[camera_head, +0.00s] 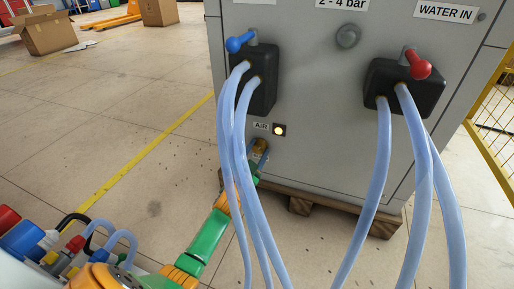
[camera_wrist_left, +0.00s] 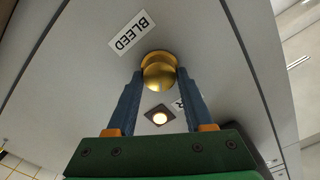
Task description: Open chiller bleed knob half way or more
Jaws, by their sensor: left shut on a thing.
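The bleed knob (camera_wrist_left: 159,74) is a round brass-coloured knob on the grey chiller cabinet, beside the BLEED label (camera_wrist_left: 129,33) in the left wrist view. My left gripper (camera_wrist_left: 160,80) is shut on it, with one dark blue finger on each side. In the head view my left gripper (camera_head: 260,147) is at the lower left of the chiller front (camera_head: 320,140), just below the AIR label (camera_head: 261,126). My right gripper is not in view.
Pale blue hoses (camera_head: 257,200) hang close to my left gripper, from a black block with a blue valve handle (camera_head: 239,42). More hoses (camera_head: 418,160) hang at right, below a red handle (camera_head: 417,64). A lit indicator (camera_head: 279,130) is near the knob.

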